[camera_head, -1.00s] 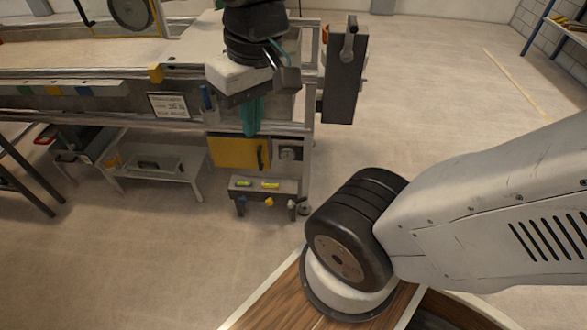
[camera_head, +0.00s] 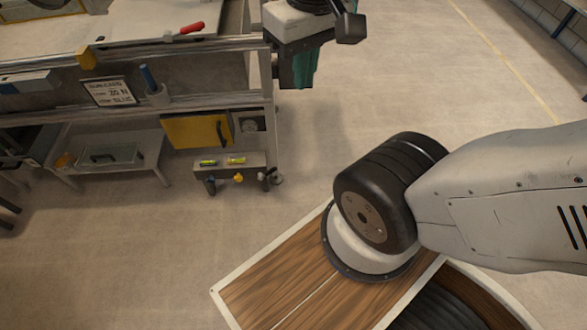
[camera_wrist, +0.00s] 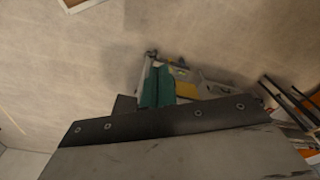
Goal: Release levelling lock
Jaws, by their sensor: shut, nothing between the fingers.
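My gripper (camera_head: 303,72) has teal fingers and hangs pointing down just past the right end of the sandbed frame (camera_head: 185,108) in the head view. Its fingers look closed together and empty. They also show in the wrist view (camera_wrist: 157,88), with the frame's end beyond them. A low grey unit (camera_head: 238,170) under the frame's right end carries two spirit levels (camera_head: 236,160), with blue and yellow knobs below and a small dark lever-like part (camera_head: 268,176) at its right. I cannot tell which part is the levelling lock. A yellow panel (camera_head: 192,131) with a dark handle sits above the unit.
A red-handled tool (camera_head: 188,29) lies on the bed top. A blue-handled item stands in a cup (camera_head: 157,95) beside a sign (camera_head: 108,91). A small table (camera_head: 115,150) stands lower left.

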